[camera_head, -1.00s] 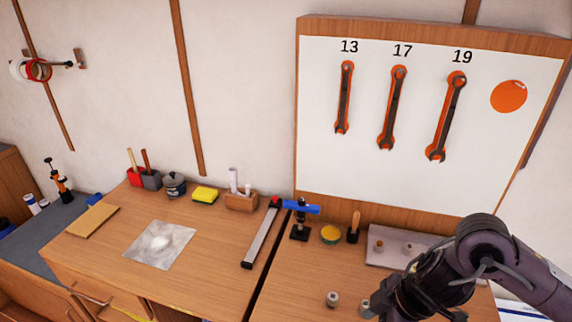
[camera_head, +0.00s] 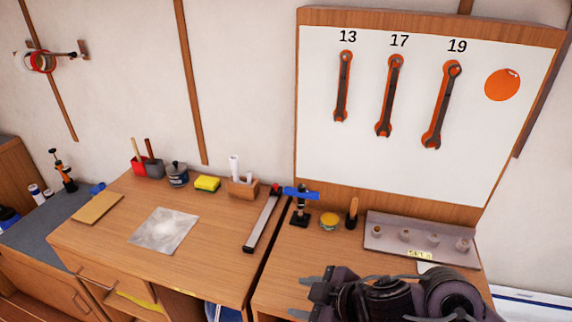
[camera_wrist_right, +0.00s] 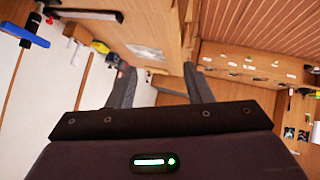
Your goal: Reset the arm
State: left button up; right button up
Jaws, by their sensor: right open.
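My right gripper (camera_head: 303,298) is at the bottom of the head view, over the front of the right bench, with its fingers pointing left. In the right wrist view the two fingers (camera_wrist_right: 160,88) stand wide apart with nothing between them, so it is open and empty. My right arm comes in low from the right and hides part of the bench top. My left gripper does not show in either view.
A grey tray (camera_head: 388,251) with several small metal pieces stands behind my right arm. A blue-headed tool (camera_head: 300,192), yellow tin (camera_head: 329,222) and wrench board (camera_head: 420,180) are at the back. The left bench (camera_head: 215,235) has free room.

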jog(key=d+m+t+h, duration=0.3)
jog(key=d+m+h, duration=0.25)
jog(key=m, duration=0.25)
jog(key=s+d+f+m+g+h, duration=0.2)
jog(key=s+d+f+m+g, duration=0.35)
jog(key=s+d+f, duration=0.45)
notch_tip(320, 180, down, 32)
jog(key=s+r+g+b, duration=0.1)
jog(key=s+g+b, duration=0.1)
jog(key=s, duration=0.1)
jog(key=s+d+f+b, duration=0.1)
jog(key=s+d+f, duration=0.1)
jog(key=s+f, duration=0.7)
jog(key=s+d+f+n+b, duration=0.1)
jog(key=s+d+f, duration=0.1)
jog(key=s+f, duration=0.7)
jog(key=shift+s+f+g, duration=0.3)
jog(key=shift+f+g, duration=0.05)
jog(key=shift+f, duration=0.4)
